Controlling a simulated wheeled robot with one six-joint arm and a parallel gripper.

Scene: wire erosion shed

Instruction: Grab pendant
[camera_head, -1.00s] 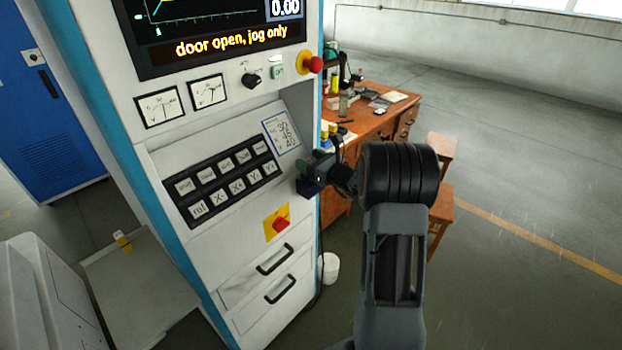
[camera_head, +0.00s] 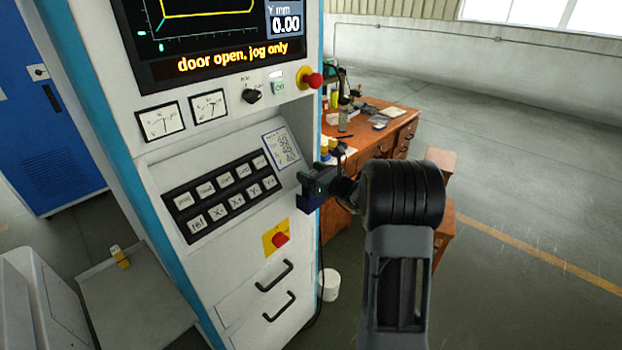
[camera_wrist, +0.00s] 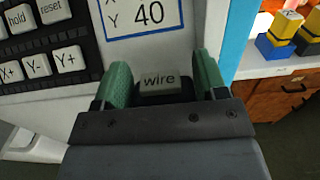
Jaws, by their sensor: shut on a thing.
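The pendant (camera_wrist: 160,83) is a small dark box with a pale button marked "wire"; in the wrist view it sits between the two green fingers of my gripper (camera_wrist: 163,88). My gripper is shut on it. In the head view my gripper (camera_head: 321,182) is at the right edge of the machine's control cabinet (camera_head: 215,290), beside the key panel. A dark blue-black block (camera_head: 308,203) shows below the fingers there, probably the pendant. Most of the pendant is hidden behind the fingers and the gripper's body.
The key panel (camera_head: 222,200) and a label card (camera_head: 281,150) are just left of my gripper. A red button on a yellow plate (camera_head: 279,239) is below. A wooden desk (camera_head: 385,135) with small items stands behind. A white bucket (camera_head: 329,284) is on the floor; the floor at right is open.

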